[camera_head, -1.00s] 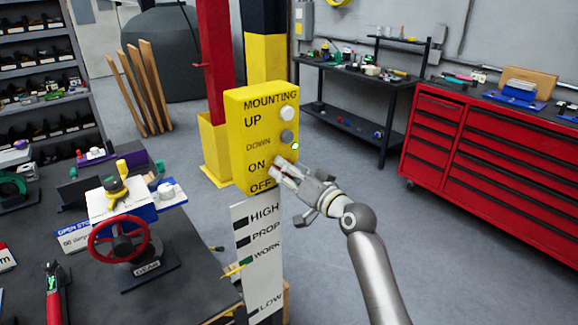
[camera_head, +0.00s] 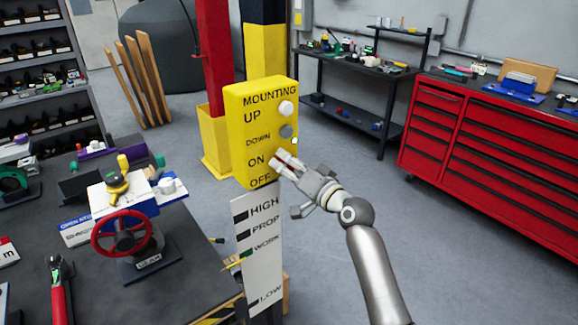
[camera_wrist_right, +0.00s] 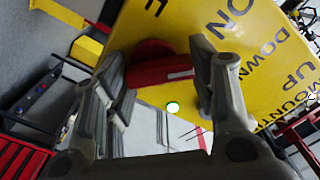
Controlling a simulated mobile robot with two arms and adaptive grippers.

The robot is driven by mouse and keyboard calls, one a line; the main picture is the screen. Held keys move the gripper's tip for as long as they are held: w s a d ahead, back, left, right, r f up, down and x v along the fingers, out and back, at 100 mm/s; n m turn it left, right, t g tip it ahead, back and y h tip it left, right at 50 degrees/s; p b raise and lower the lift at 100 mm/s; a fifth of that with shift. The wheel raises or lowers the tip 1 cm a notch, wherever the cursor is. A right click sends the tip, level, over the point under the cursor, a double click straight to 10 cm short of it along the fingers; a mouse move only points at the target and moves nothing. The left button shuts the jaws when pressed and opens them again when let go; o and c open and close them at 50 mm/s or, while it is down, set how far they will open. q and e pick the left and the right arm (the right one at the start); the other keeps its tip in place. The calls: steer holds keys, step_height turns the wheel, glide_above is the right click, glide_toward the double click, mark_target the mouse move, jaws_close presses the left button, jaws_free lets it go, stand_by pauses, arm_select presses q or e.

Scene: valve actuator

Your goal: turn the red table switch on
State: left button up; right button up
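The red switch (camera_wrist_right: 165,68) shows in the right wrist view on the face of the yellow control box (camera_head: 240,125). In the head view my right gripper covers it, beside the ON and OFF labels. My right gripper (camera_head: 284,160) is at the lower right of the box face. In the wrist view its two fingers (camera_wrist_right: 158,75) stand apart, one on each side of the switch. I cannot tell whether either finger touches it. My left gripper is not in view.
A white height-marked post (camera_head: 258,270) is under the box. A dark workbench (camera_head: 190,265) with a red handwheel (camera_head: 121,234) stands at left. A red tool cabinet (camera_head: 480,150) stands at right. The floor between is clear.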

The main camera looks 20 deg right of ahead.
steer(key=o, duration=0.4)
steer(key=shift+c, duration=0.2)
steer(key=v, duration=1.2)
